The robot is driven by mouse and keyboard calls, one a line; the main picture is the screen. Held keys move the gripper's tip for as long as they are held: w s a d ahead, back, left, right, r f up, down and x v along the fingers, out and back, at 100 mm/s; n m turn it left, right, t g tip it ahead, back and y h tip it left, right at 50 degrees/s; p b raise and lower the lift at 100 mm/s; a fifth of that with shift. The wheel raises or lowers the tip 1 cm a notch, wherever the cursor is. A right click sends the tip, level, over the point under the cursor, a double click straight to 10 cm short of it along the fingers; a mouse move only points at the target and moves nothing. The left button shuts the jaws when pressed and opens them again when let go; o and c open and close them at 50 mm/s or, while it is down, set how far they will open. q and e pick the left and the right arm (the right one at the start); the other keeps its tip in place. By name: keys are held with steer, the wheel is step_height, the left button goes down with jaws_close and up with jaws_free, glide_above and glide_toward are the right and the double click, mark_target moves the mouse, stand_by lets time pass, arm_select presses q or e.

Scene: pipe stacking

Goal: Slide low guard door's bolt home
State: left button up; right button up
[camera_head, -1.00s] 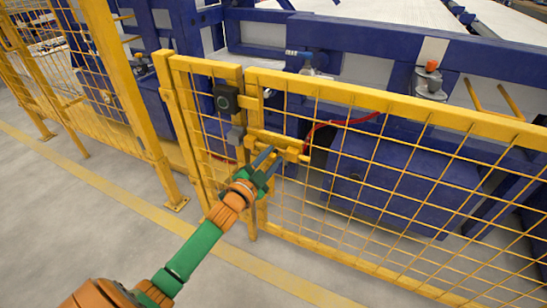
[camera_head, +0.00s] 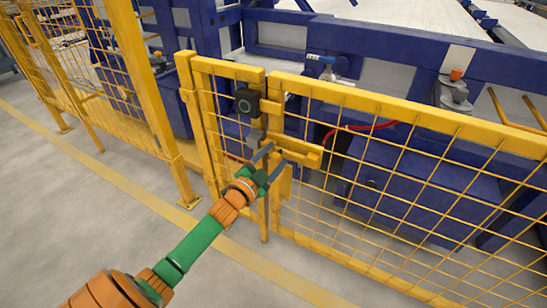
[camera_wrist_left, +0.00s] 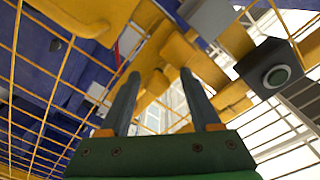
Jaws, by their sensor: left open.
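The low guard door (camera_head: 410,112) is a yellow mesh panel, standing closed or nearly closed beside its post in the head view. Its yellow bolt (camera_head: 298,151) lies across the door's upper left edge, below a black box. My left gripper (camera_head: 275,155) is open at the bolt's left end. In the left wrist view, its two dark fingers (camera_wrist_left: 160,85) stand apart, with yellow bolt parts (camera_wrist_left: 152,82) beyond and between them. I cannot tell whether they touch. The gripper hides part of the latch area. My right gripper is not in view.
The black box with a round button (camera_head: 247,102) sits on the narrow fence panel; the wrist view shows it at right (camera_wrist_left: 270,72). A blue machine frame (camera_head: 400,45) stands behind the fence. A tall yellow post (camera_head: 150,110) is at left. The grey floor in front is clear.

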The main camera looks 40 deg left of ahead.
arm_select(q)
steer(key=shift+s, duration=0.4)
steer(key=p, duration=0.2)
glide_toward(273, 158)
steer(key=w, duration=0.3)
steer(key=shift+w+a+f, duration=0.15)
steer(key=shift+a, duration=0.05)
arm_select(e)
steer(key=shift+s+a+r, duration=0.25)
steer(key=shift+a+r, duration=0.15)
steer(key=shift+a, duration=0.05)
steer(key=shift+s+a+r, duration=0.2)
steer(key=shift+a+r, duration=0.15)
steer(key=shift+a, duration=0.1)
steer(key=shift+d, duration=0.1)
